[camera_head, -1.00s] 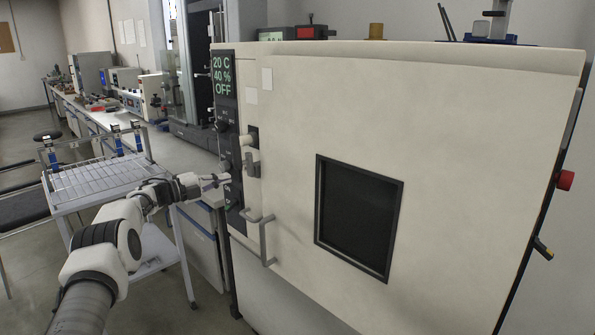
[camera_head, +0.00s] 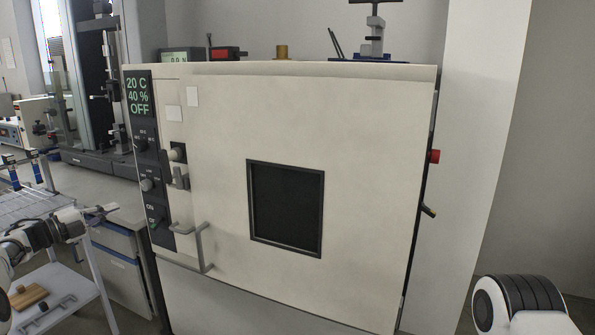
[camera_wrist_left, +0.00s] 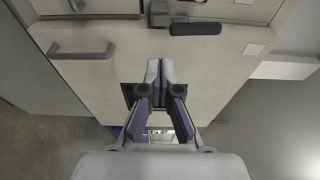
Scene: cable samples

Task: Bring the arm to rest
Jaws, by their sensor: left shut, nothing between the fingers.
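My left arm comes in at the lower left of the head view. Its gripper (camera_head: 104,212) is at the left of the climate chamber (camera_head: 215,130), in front of its control panel side, and looks apart from it. In the left wrist view the two fingers of the left gripper (camera_wrist_left: 160,72) are together at the tips with nothing between them. Behind them are the chamber door and its dark window. My right gripper is out of view; only a rounded part of my own arm shows at the lower right of the head view.
The chamber's shut door has a grey handle (camera_head: 201,246) and a dark window (camera_head: 286,208). Its display (camera_head: 138,95) reads 20 C, 40 %, OFF. A wire-topped cart (camera_head: 30,207) stands at the left, with a wooden block (camera_head: 28,297) on its lower shelf.

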